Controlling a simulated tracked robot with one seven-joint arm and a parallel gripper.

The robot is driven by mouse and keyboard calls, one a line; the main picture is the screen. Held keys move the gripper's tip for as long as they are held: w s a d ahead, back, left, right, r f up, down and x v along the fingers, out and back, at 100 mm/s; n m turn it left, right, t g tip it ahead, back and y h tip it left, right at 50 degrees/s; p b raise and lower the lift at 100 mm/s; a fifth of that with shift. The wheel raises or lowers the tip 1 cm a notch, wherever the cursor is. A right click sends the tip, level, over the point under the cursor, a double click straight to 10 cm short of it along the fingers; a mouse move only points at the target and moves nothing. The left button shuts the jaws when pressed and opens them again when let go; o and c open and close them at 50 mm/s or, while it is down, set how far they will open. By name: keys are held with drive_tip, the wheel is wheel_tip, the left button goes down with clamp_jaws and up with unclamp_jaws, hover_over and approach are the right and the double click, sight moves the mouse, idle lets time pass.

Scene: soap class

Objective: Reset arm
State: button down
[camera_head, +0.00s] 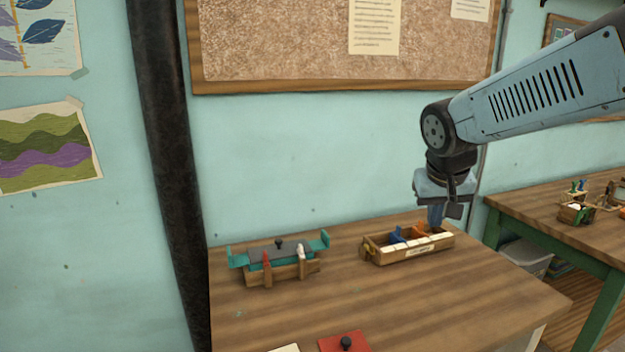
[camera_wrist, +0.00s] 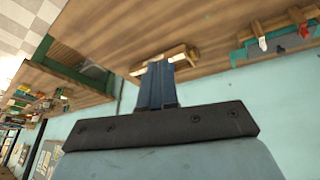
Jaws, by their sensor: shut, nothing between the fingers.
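My gripper (camera_head: 436,217) hangs at the end of my blue arm, pointing down, over the right end of a long wooden box (camera_head: 410,249) on the table. Its blue fingers are together with nothing between them; they also show in the wrist view (camera_wrist: 156,85). The box holds a row of white blocks and some blue and orange pieces. In the head view the fingers overlap the box's back edge; I cannot tell whether they touch it. In the wrist view the fingers hide part of the box (camera_wrist: 180,57).
A wooden holder with teal ends (camera_head: 283,272) stands on the table's left, with red and white pieces at its front. A red board with a black knob (camera_head: 345,343) lies near the front. The table's middle (camera_head: 400,295) is clear. A green-framed table (camera_head: 540,222) stands at right.

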drive_tip(key=s+r+t+y, duration=0.1)
drive_tip(key=s+r, duration=0.1)
drive_tip(key=s, duration=1)
drive_tip(key=shift+s+a+n+y, duration=0.2)
drive_tip(key=shift+s+n+y, duration=0.1)
drive_tip(key=shift+s, duration=0.05)
